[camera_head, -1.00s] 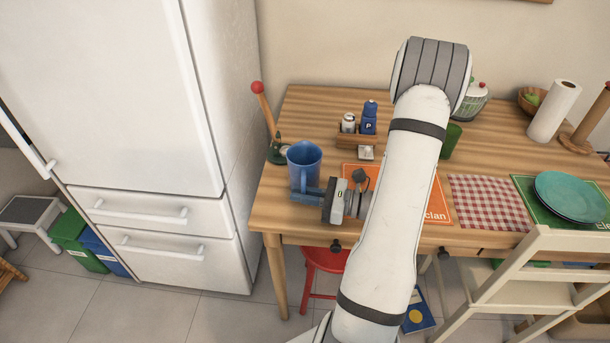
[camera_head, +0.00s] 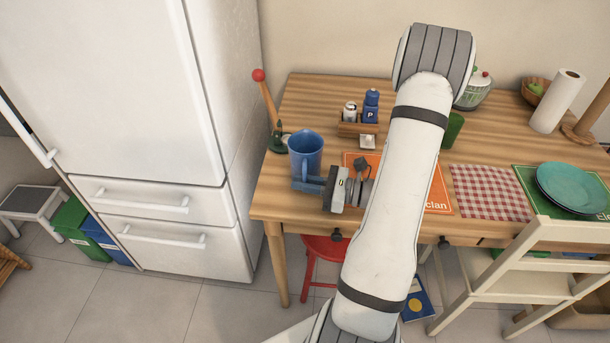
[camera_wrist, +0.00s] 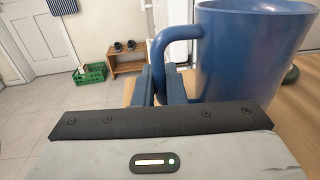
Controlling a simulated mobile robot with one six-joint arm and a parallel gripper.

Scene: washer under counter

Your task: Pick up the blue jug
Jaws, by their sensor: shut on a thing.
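The blue jug (camera_head: 306,152) is upright at the left end of the wooden table (camera_head: 272,200). In the wrist view the jug (camera_wrist: 250,55) fills the upper right, with its handle on the left side toward the middle. My gripper (camera_head: 312,184) reaches it from the right, low at its near side. In the wrist view the fingers of my gripper (camera_wrist: 163,84) are shut on the jug's handle. The jug's base is partly hidden by the fingers, so I cannot tell whether it touches the table.
A red-topped wooden stand (camera_head: 267,105) is close behind the jug's left. A shaker caddy (camera_head: 358,129) stands behind it to the right. An orange mat (camera_head: 438,190) lies under my arm. The white fridge (camera_head: 150,90) is left of the table.

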